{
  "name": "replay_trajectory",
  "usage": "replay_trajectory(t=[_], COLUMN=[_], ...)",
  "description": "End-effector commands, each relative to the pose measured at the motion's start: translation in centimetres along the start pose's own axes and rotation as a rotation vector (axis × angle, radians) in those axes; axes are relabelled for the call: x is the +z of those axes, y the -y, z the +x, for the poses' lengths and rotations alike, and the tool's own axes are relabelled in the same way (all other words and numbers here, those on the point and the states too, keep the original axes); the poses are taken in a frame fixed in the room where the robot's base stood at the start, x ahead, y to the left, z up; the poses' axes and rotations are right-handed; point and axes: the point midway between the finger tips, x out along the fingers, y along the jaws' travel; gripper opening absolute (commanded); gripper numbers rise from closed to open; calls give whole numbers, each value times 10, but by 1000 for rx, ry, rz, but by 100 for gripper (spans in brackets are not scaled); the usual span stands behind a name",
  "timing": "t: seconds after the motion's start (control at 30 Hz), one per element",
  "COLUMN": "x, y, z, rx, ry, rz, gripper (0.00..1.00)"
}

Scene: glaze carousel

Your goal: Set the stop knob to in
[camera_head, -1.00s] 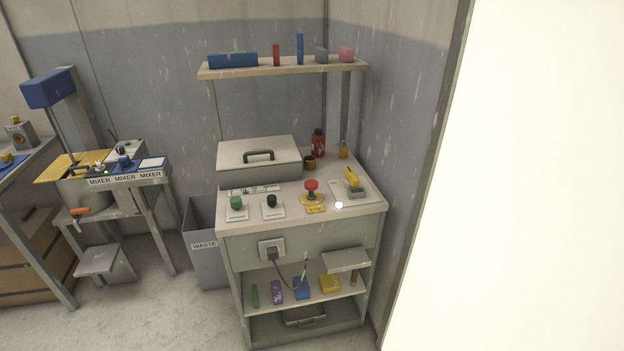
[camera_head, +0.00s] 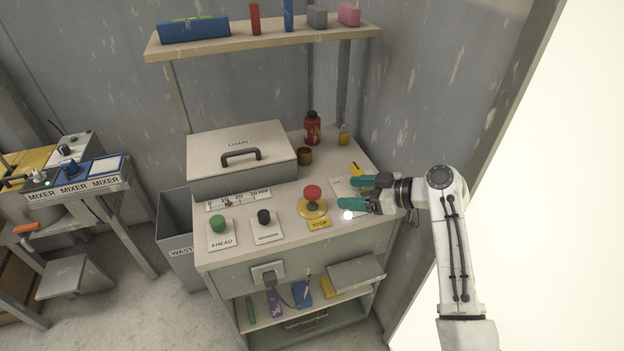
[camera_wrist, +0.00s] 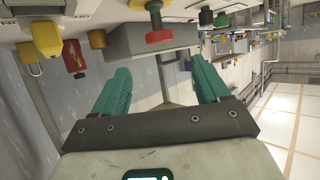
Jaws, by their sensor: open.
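The stop knob (camera_head: 312,193) is a red mushroom head on a stem above a round yellow base, on the cabinet top. A yellow STOP label (camera_head: 320,224) lies in front of it. My gripper (camera_head: 356,193) is open and empty, just right of the knob and apart from it, with its green fingers pointing left. In the wrist view, which is turned over, the red knob (camera_wrist: 160,36) shows beyond and between the fingertips (camera_wrist: 160,68). I cannot tell whether the knob is in or out.
A green AHEAD knob (camera_head: 219,224) and a black knob (camera_head: 264,217) stand left of the stop knob. A shelf (camera_head: 265,41) hangs above.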

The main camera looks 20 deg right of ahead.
Motion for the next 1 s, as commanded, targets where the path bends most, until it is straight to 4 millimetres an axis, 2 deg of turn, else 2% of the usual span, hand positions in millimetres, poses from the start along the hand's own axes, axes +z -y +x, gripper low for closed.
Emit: replay_trajectory(t=[0.17, 0.6, 0.8, 1.0], x=[-2, -1, -1, -1], y=[0, 0, 0, 0], z=[16, 90, 105, 108], rx=[-4, -3, -1, -1], ry=[-3, -1, -1, -1], rz=[-2, 0, -1, -1], gripper=[75, 75, 75, 75])
